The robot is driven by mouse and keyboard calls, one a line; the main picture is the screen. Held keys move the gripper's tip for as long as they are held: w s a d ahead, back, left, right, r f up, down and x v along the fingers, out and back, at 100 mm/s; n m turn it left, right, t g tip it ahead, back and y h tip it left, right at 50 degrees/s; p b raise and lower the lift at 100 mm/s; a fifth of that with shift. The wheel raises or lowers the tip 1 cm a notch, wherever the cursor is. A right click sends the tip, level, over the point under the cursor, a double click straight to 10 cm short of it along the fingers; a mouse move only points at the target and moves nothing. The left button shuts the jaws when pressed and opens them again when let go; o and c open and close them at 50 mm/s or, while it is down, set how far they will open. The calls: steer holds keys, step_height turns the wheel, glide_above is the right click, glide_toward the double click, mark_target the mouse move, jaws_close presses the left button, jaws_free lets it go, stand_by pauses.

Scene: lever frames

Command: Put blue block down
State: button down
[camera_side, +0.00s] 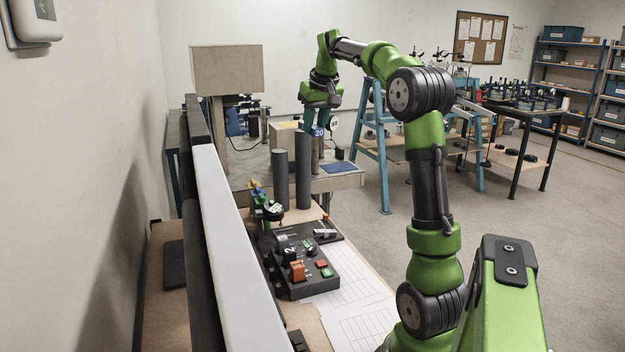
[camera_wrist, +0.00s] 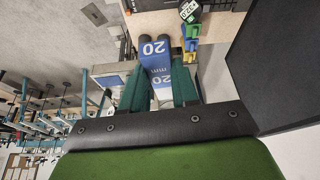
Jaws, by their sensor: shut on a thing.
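The blue block (camera_side: 319,132), with a white "20" on it, is up at my gripper (camera_side: 318,122) in the side view. In the wrist view the blue block (camera_wrist: 155,48) shows "20 mm" and sits between the teal fingers of my gripper (camera_wrist: 159,78), which is shut on it. A flat blue pad (camera_side: 338,167) lies on the grey table (camera_side: 348,182) below and to the right of the block. The gap between block and table is hard to judge, as dark posts stand in front.
Two dark upright posts (camera_side: 303,170) (camera_side: 278,178) stand close to the block in the side view. A long white rail (camera_side: 225,240) runs along the left.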

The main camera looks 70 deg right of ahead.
steer(key=s+a+r, duration=0.3)
steer(key=a+r, duration=0.4)
steer(key=m+g+y, duration=0.3)
steer(key=m+g, duration=0.5)
steer(key=m, duration=2)
glide_above(301, 316)
steer(key=w, duration=0.2)
step_height(301, 316, down, 34)
steer(key=shift+s+f, duration=0.15)
steer(key=shift+f, duration=1.85)
steer(key=shift+s+f, duration=0.15)
steer(key=shift+f, duration=1.8)
steer(key=shift+f, duration=0.15)
